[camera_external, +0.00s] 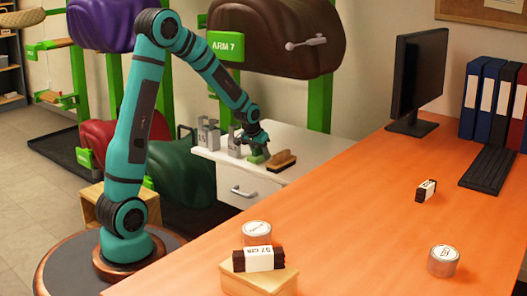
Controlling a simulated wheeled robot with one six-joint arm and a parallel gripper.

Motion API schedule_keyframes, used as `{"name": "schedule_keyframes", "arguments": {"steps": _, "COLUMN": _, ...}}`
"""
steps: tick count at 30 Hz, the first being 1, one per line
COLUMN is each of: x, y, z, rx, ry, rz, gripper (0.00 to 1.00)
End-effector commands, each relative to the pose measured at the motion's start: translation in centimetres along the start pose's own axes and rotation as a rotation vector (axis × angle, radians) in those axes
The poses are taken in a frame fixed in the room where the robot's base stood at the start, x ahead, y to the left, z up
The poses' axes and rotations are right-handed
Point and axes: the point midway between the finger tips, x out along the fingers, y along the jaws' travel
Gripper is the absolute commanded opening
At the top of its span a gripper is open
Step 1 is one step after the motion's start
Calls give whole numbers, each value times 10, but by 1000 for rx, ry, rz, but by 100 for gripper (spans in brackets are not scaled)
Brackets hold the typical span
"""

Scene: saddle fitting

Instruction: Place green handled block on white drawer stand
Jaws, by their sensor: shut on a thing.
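The white drawer stand (240,190) stands behind the orange desk, with a handled drawer in its front. My gripper (257,146) is over its top, pointing down. It is shut on the green handled block (256,157). The block is at or just above the stand's top, toward the front edge; I cannot tell whether it touches. The fingertips and the block's handle are small and partly hidden.
On the stand, a brown brush-like block (282,160) is just right of the green block, and grey handled weights (209,134) stand to the left. The orange desk (360,190) holds a monitor (418,75), a keyboard (490,160), tins (443,260) and dark wrapped bundles (426,190).

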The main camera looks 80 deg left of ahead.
Motion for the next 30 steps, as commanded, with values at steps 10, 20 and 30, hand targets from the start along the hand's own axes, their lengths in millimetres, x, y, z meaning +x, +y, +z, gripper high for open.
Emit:
{"name": "schedule_keyframes", "arguments": {"steps": 10, "x": 2, "y": 0, "z": 1, "rx": 0, "ry": 0, "rz": 0, "gripper": 71}}
{"name": "schedule_keyframes", "arguments": {"steps": 20, "x": -5, "y": 0, "z": 0, "rx": 0, "ry": 1, "rz": 0, "gripper": 71}}
{"name": "schedule_keyframes", "arguments": {"steps": 30, "x": -49, "y": 0, "z": -1, "rx": 0, "ry": 2, "rz": 0, "gripper": 71}}
